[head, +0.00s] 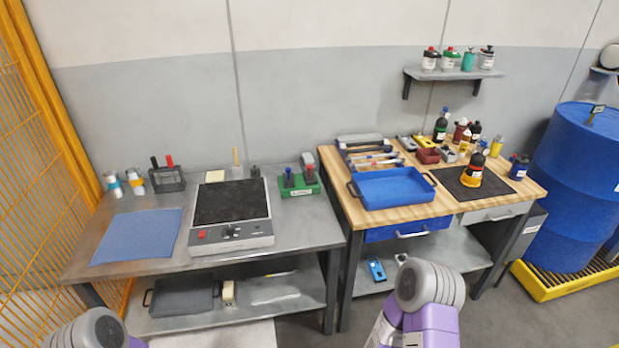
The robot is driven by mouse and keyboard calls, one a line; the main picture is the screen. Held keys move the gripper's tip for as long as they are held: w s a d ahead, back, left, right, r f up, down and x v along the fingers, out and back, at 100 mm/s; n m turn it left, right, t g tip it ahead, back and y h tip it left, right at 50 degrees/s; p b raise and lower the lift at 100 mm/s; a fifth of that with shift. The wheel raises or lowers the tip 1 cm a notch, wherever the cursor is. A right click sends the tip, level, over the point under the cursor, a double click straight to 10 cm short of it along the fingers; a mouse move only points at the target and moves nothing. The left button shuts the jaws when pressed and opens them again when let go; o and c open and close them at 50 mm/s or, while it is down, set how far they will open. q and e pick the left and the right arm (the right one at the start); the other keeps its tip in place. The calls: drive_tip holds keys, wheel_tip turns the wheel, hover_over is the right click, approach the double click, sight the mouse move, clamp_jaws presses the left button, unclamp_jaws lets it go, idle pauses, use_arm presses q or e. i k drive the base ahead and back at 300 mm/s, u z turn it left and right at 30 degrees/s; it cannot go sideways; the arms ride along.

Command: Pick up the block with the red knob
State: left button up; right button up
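A small block with a red knob (310,174) appears to stand in a green tray (300,191) at the back right of the grey metal table. Beside it, to its left, is a similar dark block with a blue base (289,178). They are small in the picture, so their exact shape is hard to tell. Only grey and purple links of my two arms show at the bottom edge. Neither gripper is in view.
The metal table (150,262) holds a hotplate-like device (231,241), a blue mat (138,236) and a black rack (168,180). A wooden bench (362,218) with a blue tray (392,205) stands to the right. A blue drum (571,200) is at far right; a yellow fence (40,200) is at left.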

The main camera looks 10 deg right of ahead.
sight(311, 179)
drive_tip(key=z, duration=1.45)
drive_tip(key=i, duration=1.5)
drive_tip(key=u, duration=2.45)
